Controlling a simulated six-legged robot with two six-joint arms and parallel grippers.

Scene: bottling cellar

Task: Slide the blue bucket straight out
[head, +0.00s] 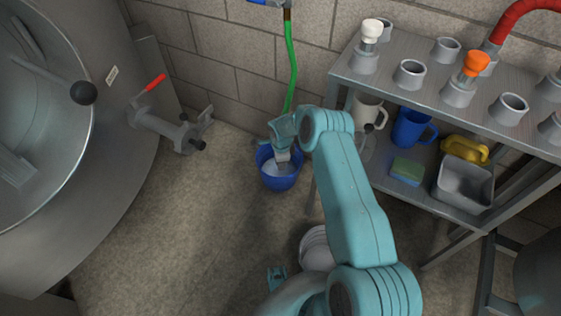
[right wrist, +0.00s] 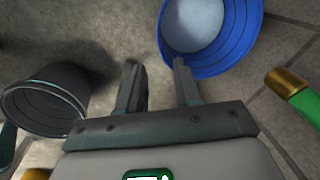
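The blue bucket (head: 279,180) stands upright on the floor near the brick wall, with a pale grey surface inside it. In the right wrist view the blue bucket (right wrist: 247,40) is at the upper right.
A green hose (head: 291,65) hangs behind the bucket. A steel rack (head: 425,80) stands to the right, with mugs on its lower shelf. A pale bucket (head: 316,250) is nearer, partly behind my arm. A tank (head: 95,190) with a red-handled valve (head: 155,83) is left. Floor left of the bucket is clear.

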